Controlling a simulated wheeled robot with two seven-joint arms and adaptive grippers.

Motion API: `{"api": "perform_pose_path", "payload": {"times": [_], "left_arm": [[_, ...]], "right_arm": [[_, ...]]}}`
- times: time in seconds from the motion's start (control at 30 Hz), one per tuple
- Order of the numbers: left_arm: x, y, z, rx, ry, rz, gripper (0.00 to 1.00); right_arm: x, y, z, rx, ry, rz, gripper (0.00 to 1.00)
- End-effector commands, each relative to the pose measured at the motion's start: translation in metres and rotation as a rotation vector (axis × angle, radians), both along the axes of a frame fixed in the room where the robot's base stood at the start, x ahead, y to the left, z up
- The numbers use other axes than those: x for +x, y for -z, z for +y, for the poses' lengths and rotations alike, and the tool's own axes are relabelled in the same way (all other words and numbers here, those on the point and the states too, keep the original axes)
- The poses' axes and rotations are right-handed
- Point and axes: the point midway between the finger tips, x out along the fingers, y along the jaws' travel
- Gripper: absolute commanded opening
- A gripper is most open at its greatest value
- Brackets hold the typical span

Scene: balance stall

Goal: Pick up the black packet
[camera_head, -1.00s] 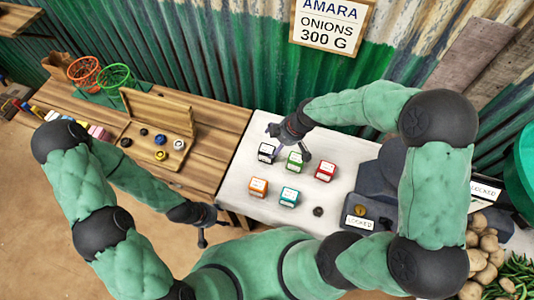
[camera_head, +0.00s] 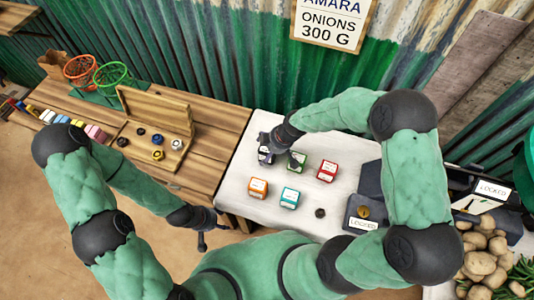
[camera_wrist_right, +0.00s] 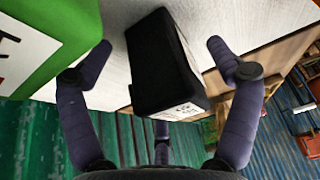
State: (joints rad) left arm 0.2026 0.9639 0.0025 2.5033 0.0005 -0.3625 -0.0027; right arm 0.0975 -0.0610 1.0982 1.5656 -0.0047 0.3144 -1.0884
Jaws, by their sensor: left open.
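The black packet (camera_head: 265,158) stands at the back left of the white-topped table, beside the green packet (camera_head: 298,164). In the head view my right gripper (camera_head: 280,150) is over the black packet and partly covers it and the green one. In the right wrist view the black packet (camera_wrist_right: 160,65) lies between the spread fingers of my right gripper (camera_wrist_right: 163,58), with a gap on each side. The green packet (camera_wrist_right: 45,35) is close behind the left finger. My left gripper (camera_head: 210,236) is open and empty, low in front of the wooden bench.
Red (camera_head: 327,171), orange (camera_head: 258,188) and teal (camera_head: 290,197) packets stand nearby, with a small dark round piece (camera_head: 320,212). A wooden box (camera_head: 155,150) with weights sits on the left bench.

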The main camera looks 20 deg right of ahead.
Motion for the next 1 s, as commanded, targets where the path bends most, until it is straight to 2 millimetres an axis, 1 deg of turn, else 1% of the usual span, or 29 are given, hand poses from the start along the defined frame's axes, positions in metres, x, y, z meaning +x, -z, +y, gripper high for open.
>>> {"api": "perform_pose_path", "payload": {"times": [0.03,0.07,0.1,0.17,0.2,0.23,0.53,0.67,0.77,0.9,0.97,1.0], "left_arm": [[0.0,0.0,0.0,0.0,0.0,0.0,0.55],[0.0,0.0,0.0,0.0,0.0,0.0,0.55],[0.0,0.0,0.0,0.0,0.0,0.0,0.55],[0.0,0.0,0.0,0.0,0.0,0.0,0.55],[0.0,0.0,0.0,0.0,0.0,0.0,0.55],[0.0,0.0,0.0,0.0,0.0,0.0,0.55],[0.0,0.0,0.0,0.0,0.0,0.0,0.55],[0.0,-0.003,0.0,0.0,0.0,0.0,0.55],[0.0,-0.008,0.0,0.0,0.0,0.0,0.55],[0.0,-0.019,0.0,0.0,0.0,0.0,0.55],[0.0,-0.023,0.0,0.0,0.0,0.0,0.55],[0.0,-0.027,0.0,0.0,0.0,0.0,0.55]], "right_arm": [[0.0,0.0,0.0,0.0,0.0,0.0,0.78],[0.0,0.0,0.0,0.0,0.0,0.0,0.7],[0.0,0.0,0.0,0.0,0.0,0.0,0.58],[0.0,0.0,0.0,0.0,0.0,0.0,0.42],[0.0,0.0,0.0,0.0,0.0,0.0,0.3],[0.0,0.0,0.0,0.0,0.0,0.0,0.27],[0.0,-0.001,0.0,0.0,0.0,0.0,0.27],[0.0,-0.006,0.0,0.0,-0.001,0.0,0.27],[0.0,-0.016,0.0,0.0,-0.001,-0.002,0.27],[0.001,-0.037,0.0,0.0,0.0,-0.002,0.27],[-0.009,-0.047,0.004,0.0,-0.002,-0.002,0.27],[-0.014,-0.055,0.007,-0.001,-0.003,-0.003,0.27]]}}
